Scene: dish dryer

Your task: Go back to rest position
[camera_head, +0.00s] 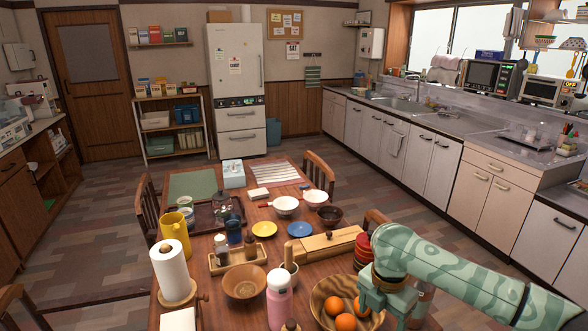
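My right arm comes in from the right, green with a wavy pattern. Its gripper (387,298) hangs over the right side of the dining table, just right of a wooden bowl (322,302) of oranges. The gripper overlaps the bowl's rim in the picture; I cannot tell whether they touch. The fingers are hidden or too unclear to show whether they are open or shut. My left arm and gripper are out of view.
The dining table (232,306) is crowded: paper towel roll (171,274), pink bottle (279,302), wooden box (326,245), red stacked container (363,251), yellow plate (264,229), blue plate (299,230). Chairs surround it. Floor (437,240) is free between table and kitchen counter (470,150).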

